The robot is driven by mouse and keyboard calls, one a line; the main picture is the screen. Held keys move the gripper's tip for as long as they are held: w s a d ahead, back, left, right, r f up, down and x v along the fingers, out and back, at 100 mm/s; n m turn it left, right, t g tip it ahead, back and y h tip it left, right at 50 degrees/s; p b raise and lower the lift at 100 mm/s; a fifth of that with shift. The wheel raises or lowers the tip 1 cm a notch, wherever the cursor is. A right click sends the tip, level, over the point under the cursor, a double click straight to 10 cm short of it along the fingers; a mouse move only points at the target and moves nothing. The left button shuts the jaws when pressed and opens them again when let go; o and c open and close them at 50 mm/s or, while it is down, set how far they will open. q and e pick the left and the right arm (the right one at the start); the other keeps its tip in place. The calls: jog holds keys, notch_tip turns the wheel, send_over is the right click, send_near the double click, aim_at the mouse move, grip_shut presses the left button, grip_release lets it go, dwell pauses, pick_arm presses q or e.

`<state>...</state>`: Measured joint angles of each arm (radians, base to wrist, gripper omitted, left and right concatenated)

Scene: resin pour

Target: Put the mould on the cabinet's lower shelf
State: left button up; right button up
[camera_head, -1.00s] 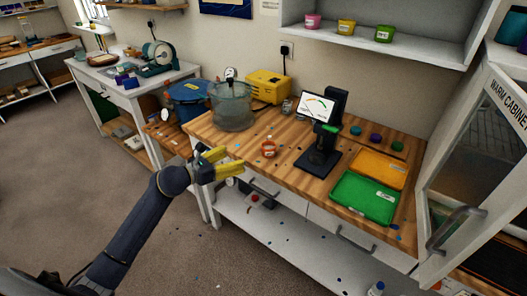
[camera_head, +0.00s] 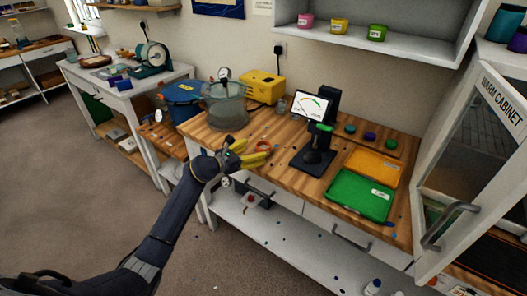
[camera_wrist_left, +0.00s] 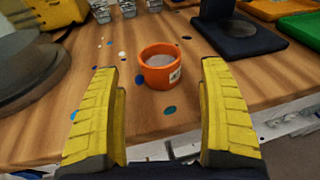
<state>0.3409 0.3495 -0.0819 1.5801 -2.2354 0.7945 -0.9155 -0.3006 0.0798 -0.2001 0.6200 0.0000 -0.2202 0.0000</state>
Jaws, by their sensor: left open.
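A small orange round cup with a white label, seemingly the mould (camera_head: 263,146), stands upright on the wooden bench near its front edge. In the left wrist view the mould (camera_wrist_left: 160,66) has grey contents and lies ahead, between the lines of the two fingers. My left gripper (camera_head: 256,151) has yellow fingers, spread wide and empty. It is at the bench's front edge, just short of the mould, and does not appear to touch it. The warm cabinet (camera_head: 492,135) is at the far right, with a glass front and handle. Its lower shelf cannot be made out. My right gripper is out of view.
A clear pressure pot (camera_head: 226,106) stands behind left of the mould. A dark scale-like stand (camera_head: 314,160) is to its right, then a green tray (camera_head: 361,195) and an orange tray (camera_head: 371,166).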

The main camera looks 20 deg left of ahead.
aim_at(268, 144)
pick_arm(q)
jog(key=shift+r+x, duration=0.15)
jog(key=shift+x, duration=1.25)
jog(key=shift+r+x, duration=0.15)
jog(key=shift+x, duration=1.2)
jog(key=c, duration=1.4)
jog(key=shift+c, duration=0.2)
